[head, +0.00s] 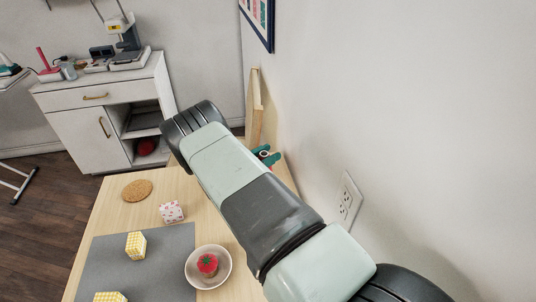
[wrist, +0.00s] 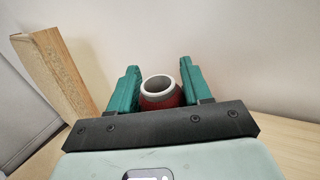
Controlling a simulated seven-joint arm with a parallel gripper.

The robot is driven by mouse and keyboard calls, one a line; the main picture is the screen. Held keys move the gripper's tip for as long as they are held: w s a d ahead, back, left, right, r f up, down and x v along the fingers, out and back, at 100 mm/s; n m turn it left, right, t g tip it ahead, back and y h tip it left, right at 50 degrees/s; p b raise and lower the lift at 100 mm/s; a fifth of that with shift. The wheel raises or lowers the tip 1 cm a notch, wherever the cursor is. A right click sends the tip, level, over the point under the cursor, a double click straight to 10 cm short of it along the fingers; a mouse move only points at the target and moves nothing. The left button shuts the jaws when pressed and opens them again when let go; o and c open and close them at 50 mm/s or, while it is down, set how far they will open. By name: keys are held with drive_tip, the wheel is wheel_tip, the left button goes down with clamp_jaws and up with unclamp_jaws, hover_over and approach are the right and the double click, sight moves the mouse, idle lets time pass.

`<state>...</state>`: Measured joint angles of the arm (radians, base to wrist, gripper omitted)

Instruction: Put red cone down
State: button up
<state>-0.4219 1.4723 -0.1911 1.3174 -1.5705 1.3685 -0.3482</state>
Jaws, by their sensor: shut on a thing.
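My gripper (wrist: 158,68) is at the top middle of the wrist view, with its two green fingers shut on the red cone (wrist: 162,100). The cone is dark red with a pale ring-shaped open top, and its lower part is hidden behind the black gripper bracket. In the head view my gripper (head: 265,154) shows only in part beyond my arm, near the wall over the far right of the wooden table (head: 112,210). I cannot tell whether the cone's base touches the table.
A wooden board (wrist: 62,75) stands close to the left of my gripper. The white wall (head: 390,90) is close on the right. A grey mat (head: 165,260), a bowl (head: 190,272) with a red pincushion, a cork disc (head: 137,190) and patterned blocks (head: 171,211) occupy the nearer table.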

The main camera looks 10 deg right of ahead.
drive_tip(key=o, duration=1.4)
